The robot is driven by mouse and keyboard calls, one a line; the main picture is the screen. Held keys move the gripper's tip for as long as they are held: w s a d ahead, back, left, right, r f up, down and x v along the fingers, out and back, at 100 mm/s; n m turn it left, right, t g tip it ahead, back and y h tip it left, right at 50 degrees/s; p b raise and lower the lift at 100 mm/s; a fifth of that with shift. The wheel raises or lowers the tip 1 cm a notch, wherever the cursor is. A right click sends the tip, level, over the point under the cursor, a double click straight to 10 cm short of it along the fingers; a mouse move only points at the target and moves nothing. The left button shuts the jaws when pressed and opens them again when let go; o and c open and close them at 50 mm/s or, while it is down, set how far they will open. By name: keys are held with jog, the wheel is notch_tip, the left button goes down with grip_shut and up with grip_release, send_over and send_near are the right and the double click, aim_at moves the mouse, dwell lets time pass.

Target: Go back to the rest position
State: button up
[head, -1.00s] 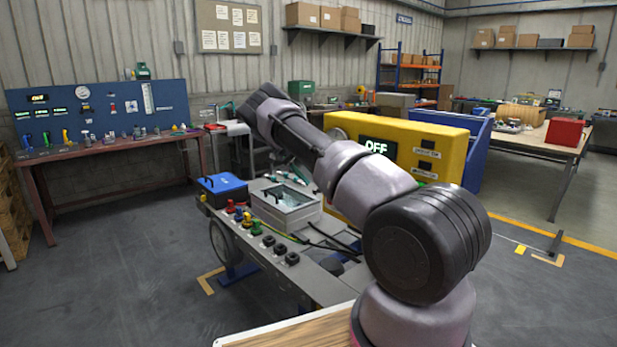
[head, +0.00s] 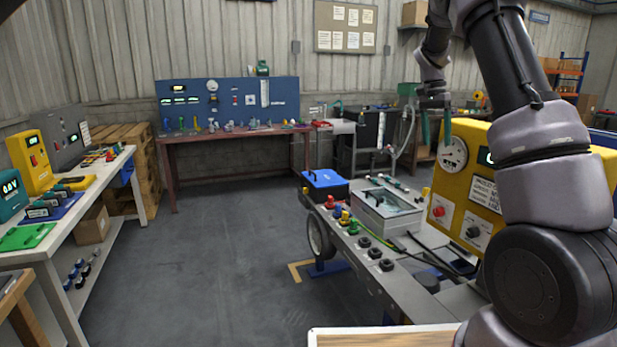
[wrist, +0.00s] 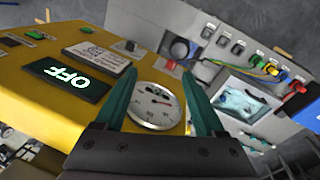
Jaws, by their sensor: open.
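My gripper (head: 436,138) is at the upper right of the head view, raised in front of the yellow panel box. Its two green fingers point down and stand apart, with nothing between them. In the wrist view my gripper (wrist: 159,78) also shows open and empty, with a round gauge (wrist: 154,106) behind the gap between its fingers. My arm rises along the right side of the head view.
The yellow box (head: 590,160) with gauge and knobs stands close to my arm. A chassis cart (head: 400,290) carries a blue case (head: 325,178) and a grey clear-topped box (head: 388,208). A left bench (head: 50,255) holds instruments. The floor between is clear.

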jog(key=s+a+r+n+t+y, duration=0.2)
jog(key=s+a+r, duration=0.1)
jog(key=s+r, duration=0.4)
jog(key=s+a+r+n+t+y, duration=0.1)
jog(key=s+a+r+t, duration=0.3)
jog(key=s, duration=0.6)
jog(key=s+a+n+t, duration=0.1)
jog(key=s+a, duration=0.2)
jog(key=s, duration=0.5)
jog(key=s+a+n+t, duration=0.1)
jog(key=s+a+n, duration=0.1)
jog(key=s, duration=0.6)
jog(key=shift+a+t, duration=0.4)
jog(key=shift+a, duration=0.2)
